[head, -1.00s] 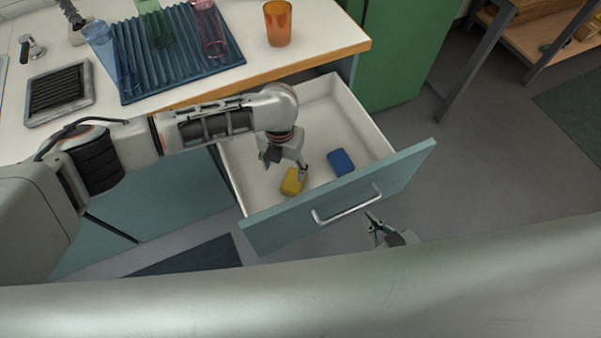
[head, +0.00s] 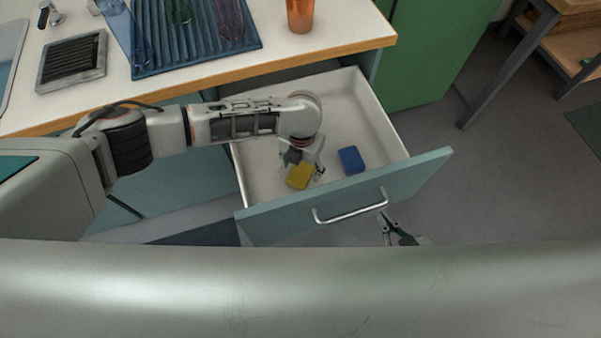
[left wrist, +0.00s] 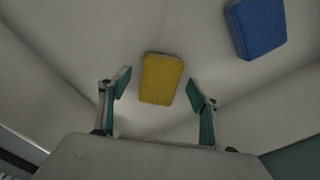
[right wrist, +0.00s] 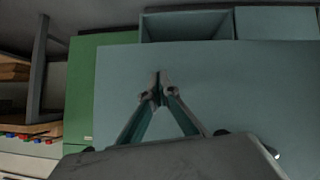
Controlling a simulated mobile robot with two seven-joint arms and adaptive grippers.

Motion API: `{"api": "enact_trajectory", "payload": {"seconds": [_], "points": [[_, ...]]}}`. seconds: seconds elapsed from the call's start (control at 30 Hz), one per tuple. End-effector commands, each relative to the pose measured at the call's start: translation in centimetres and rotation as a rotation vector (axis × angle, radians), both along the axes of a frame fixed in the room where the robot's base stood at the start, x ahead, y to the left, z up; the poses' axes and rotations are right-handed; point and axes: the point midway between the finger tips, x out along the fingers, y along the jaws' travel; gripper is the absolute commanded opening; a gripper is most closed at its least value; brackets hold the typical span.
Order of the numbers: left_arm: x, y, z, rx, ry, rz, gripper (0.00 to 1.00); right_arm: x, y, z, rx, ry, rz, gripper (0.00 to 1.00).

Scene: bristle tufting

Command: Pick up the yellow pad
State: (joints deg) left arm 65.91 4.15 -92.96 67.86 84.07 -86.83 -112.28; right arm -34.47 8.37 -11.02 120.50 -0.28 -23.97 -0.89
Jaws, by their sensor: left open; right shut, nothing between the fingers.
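The yellow pad (head: 300,175) lies in the open drawer near its front panel. In the left wrist view the yellow pad (left wrist: 161,79) lies flat between and just beyond the fingertips. My left gripper (head: 303,171) is over it, pointing down into the drawer; in the left wrist view this gripper (left wrist: 159,87) is open, with a gap on each side of the pad. My right gripper (head: 386,220) is outside the drawer, by the front handle. In the right wrist view the right gripper (right wrist: 159,80) is shut and empty.
A blue pad (head: 351,160) lies to the right in the drawer (head: 372,110), also in the left wrist view (left wrist: 257,27). The drawer walls and front panel with its handle (head: 350,208) surround the left gripper. The counter above holds a ribbed blue mat (head: 190,52) and an orange cup (head: 300,16).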

Motion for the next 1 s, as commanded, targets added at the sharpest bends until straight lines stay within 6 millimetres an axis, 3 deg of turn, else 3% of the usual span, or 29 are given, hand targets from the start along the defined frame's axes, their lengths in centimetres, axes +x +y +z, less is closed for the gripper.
{"api": "enact_trajectory", "payload": {"seconds": [0.03, 0.1, 0.33, 0.47, 0.5, 0.83, 1.0], "points": [[-0.2, 0.0, -1.3, 0.001, 0.006, 0.001, 0.62, -0.1, 0.1, -0.4, 0.001, 0.004, 0.002, 0.0], [-0.2, -0.1, -1.8, 0.0, 0.004, 0.001, 0.62, 0.0, 0.1, -0.3, 0.002, 0.0, 0.003, 0.0], [0.0, -0.1, -1.7, 0.0, -0.001, 0.0, 0.62, 0.5, 0.1, 0.3, 0.002, -0.011, 0.003, 0.0], [0.0, -0.1, -1.7, 0.0, -0.001, 0.0, 0.31, 0.4, 0.2, 0.3, 0.002, -0.011, 0.003, 0.0], [0.0, -0.1, -1.7, 0.0, -0.001, 0.0, 0.28, 0.4, 0.2, 0.3, 0.003, -0.011, 0.004, 0.0], [0.0, -0.1, -1.6, -0.001, 0.0, 0.0, 0.25, 0.3, 0.2, 0.2, 0.003, -0.008, 0.004, 0.0], [0.2, -0.1, 0.2, -0.001, -0.004, 0.0, 0.25, 0.4, 0.1, 0.6, 0.001, -0.012, 0.004, 0.0]]}}
